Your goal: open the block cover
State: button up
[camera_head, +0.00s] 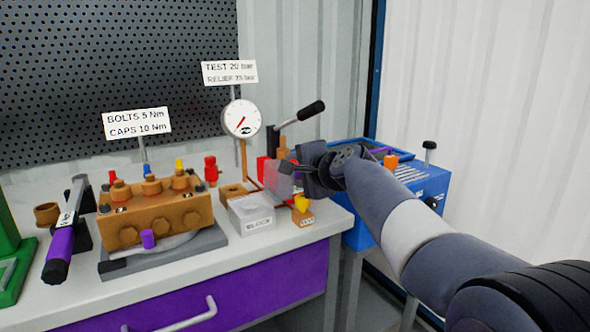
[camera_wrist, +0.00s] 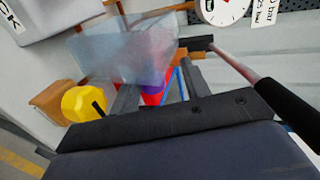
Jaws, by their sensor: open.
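A clear, pale panel (camera_head: 272,178) stands at a tilt just left of my gripper (camera_head: 290,172), behind the box labelled BLOCK (camera_head: 251,214). I cannot tell whether this panel is the block cover or whether it joins that box. In the wrist view the translucent panel (camera_wrist: 122,50) lies just beyond the fingers of my gripper (camera_wrist: 160,90), partly over the left one. The fingers are apart, with a red and purple part seen between them. Whether a finger touches the panel is unclear. The labelled box (camera_wrist: 50,15) shows at the upper left there.
A yellow knob (camera_head: 302,203) on an orange block sits close below my gripper. A black-handled lever (camera_head: 300,113) and a gauge (camera_head: 241,119) stand behind.

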jog(key=v, duration=1)
jog(key=shift+p, duration=0.45)
jog(key=shift+b+x, duration=0.35)
jog(key=shift+x, duration=3.1)
jog(key=shift+d, duration=0.1)
